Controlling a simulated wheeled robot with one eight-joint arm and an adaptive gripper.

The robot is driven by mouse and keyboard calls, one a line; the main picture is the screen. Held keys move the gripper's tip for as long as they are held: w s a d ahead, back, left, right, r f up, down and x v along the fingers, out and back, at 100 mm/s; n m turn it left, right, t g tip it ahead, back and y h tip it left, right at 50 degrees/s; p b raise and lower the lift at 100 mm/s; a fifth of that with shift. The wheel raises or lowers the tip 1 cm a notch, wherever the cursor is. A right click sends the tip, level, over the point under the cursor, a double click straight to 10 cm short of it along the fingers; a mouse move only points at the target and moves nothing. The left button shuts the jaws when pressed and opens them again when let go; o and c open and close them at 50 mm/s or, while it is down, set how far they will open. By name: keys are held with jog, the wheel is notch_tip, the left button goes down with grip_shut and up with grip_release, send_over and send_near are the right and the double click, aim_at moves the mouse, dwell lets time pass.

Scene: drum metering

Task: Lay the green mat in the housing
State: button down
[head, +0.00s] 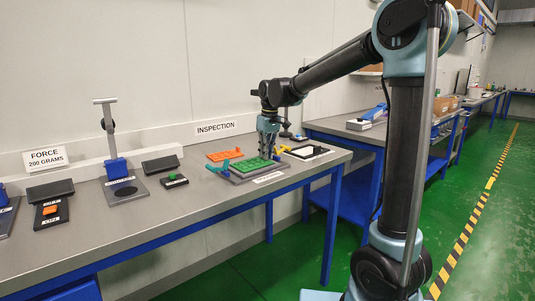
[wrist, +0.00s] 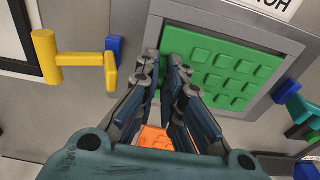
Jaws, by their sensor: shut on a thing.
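The green mat (head: 252,167) is a flat pad with raised blocks. It also shows in the wrist view (wrist: 226,66). The grey housing (head: 238,180) lies around it, and its rim (wrist: 268,98) shows along the top and right of the mat in the wrist view. My gripper (head: 267,154) comes down from above at the mat's edge. In the wrist view my gripper (wrist: 166,72) is shut on the mat near its left side. The mat lies about level with the rim. I cannot tell whether it rests on the housing's floor, and the fingers hide part of its edge.
A yellow handle (wrist: 80,57) and a teal handle (head: 217,166) stand on opposite sides of the housing. An orange mat (head: 224,154) lies behind it. A white-topped tray (head: 307,152) is to the right. Test fixtures (head: 123,190) stand along the bench at left.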

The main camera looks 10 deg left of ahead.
jog(key=shift+f, duration=0.25)
jog(key=c, duration=1.7)
grip_release()
jog(key=shift+o, duration=0.2)
notch_tip(320, 180, up, 11)
jog(key=d, duration=0.1)
jog(key=s+d+f+m, duration=0.2)
jog(key=s+d, duration=0.3)
jog(key=d, duration=0.7)
jog(key=s+d+f+m+t, duration=0.1)
jog(key=s+d+f+m, duration=0.2)
jog(key=s+d+f, duration=0.5)
jog(key=s+d+f+m, duration=0.2)
jog(key=s+d+f, duration=0.35)
jog(key=d, duration=0.45)
jog(key=s+d+f+m, duration=0.1)
jog(key=s+d+f, duration=0.1)
jog(key=s+f, duration=0.3)
jog(key=s+d+f+m+h, duration=0.1)
jog(key=s+d+f, duration=0.2)
jog(key=s+f, duration=0.1)
jog(key=shift+s+d+f+m, duration=0.3)
jog(key=shift+s+f+m, duration=0.1)
jog(key=shift+f, duration=0.4)
